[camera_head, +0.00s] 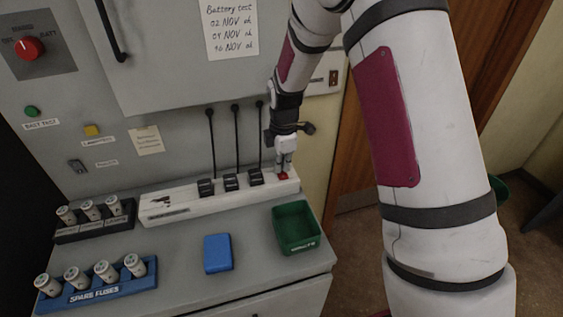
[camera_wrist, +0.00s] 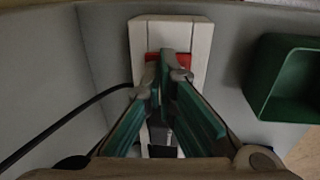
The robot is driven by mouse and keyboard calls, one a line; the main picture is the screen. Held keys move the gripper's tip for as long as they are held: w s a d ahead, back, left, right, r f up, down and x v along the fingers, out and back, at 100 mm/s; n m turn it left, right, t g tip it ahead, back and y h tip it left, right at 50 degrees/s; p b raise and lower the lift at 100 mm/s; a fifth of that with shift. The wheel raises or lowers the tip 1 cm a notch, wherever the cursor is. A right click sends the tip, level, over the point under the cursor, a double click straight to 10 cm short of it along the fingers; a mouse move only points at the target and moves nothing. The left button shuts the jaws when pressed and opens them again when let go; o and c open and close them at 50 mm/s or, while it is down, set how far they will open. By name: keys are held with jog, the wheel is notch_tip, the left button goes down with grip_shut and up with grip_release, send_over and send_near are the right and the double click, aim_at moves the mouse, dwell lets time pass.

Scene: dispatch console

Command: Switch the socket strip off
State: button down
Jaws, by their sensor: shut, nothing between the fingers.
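The white socket strip (camera_head: 215,201) lies along the back of the grey console top, with several black plugs (camera_head: 230,182) in it and cables running up. A red switch (camera_head: 283,176) sits at its right end. My gripper (camera_head: 283,170) is shut and points down right at this switch. In the wrist view the shut fingertips (camera_wrist: 168,72) are over the red switch (camera_wrist: 153,56) and hide part of it. I cannot tell whether they touch it or which way the switch is tipped. The strip's white end (camera_wrist: 172,32) shows beyond the fingers.
A green tray (camera_head: 297,246) stands in front of the strip's right end, also in the wrist view (camera_wrist: 262,75). A blue box (camera_head: 218,265), a blue spare fuse rack (camera_head: 100,295) and a dark fuse rack (camera_head: 95,230) are on the console. A panel with a red knob (camera_head: 30,47) rises behind.

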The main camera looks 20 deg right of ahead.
jog(key=shift+w+f+b, duration=0.15)
jog(key=shift+f+b, duration=0.15)
jog(key=shift+f, duration=0.05)
jog(key=shift+s, duration=0.2)
